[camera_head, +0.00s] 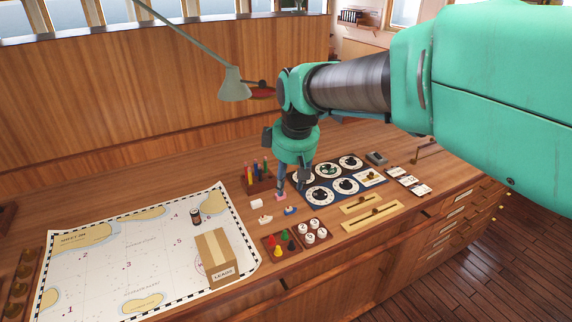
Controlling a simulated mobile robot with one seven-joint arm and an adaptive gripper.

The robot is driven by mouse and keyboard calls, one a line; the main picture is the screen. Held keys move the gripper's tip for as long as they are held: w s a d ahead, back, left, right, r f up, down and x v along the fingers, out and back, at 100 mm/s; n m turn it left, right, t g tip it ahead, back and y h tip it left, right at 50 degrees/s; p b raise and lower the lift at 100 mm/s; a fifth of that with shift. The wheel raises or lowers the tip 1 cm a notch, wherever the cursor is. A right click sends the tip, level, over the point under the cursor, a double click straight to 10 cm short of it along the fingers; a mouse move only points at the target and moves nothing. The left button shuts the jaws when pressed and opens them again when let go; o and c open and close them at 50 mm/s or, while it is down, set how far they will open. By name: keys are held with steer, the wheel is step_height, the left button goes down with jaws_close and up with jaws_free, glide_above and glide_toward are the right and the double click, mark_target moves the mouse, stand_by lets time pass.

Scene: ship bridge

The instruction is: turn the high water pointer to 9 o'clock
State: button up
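A dark blue board (334,178) with several white-ringed dials lies on the desk at centre right. The dials' labels and pointers are too small to read, so I cannot tell which one is the high water dial or where its pointer stands. My gripper (290,191) points down at the board's left edge, beside the leftmost dials. It hides part of the upper left dial. Its fingers are small and partly hidden here. I cannot make out whether they are apart, and I see nothing held.
A chart (140,250) with a cardboard box (216,256) and a dark jar (195,216) lies to the left. A pen rack (258,183), a tray of coloured pegs (281,242) and white round pieces (311,231) stand close by. A lamp (234,85) hangs behind.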

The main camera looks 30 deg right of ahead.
steer(key=w+d+n+g+p, duration=0.15)
steer(key=w+d+p, duration=0.25)
steer(key=w+d, duration=0.4)
steer(key=n+g+p, duration=0.2)
steer(key=n+p, duration=0.5)
steer(key=p, duration=0.3)
glide_above(320, 190)
step_height(320, 190, down, 16)
steer(key=shift+d+r+y, duration=0.1)
steer(key=shift+r+y, duration=0.1)
steer(key=shift+y, duration=0.1)
step_height(320, 190, down, 14)
steer(key=shift+r+p, duration=0.1)
steer(key=shift+p, duration=0.5)
steer(key=shift+c, duration=0.5)
jaws_close()
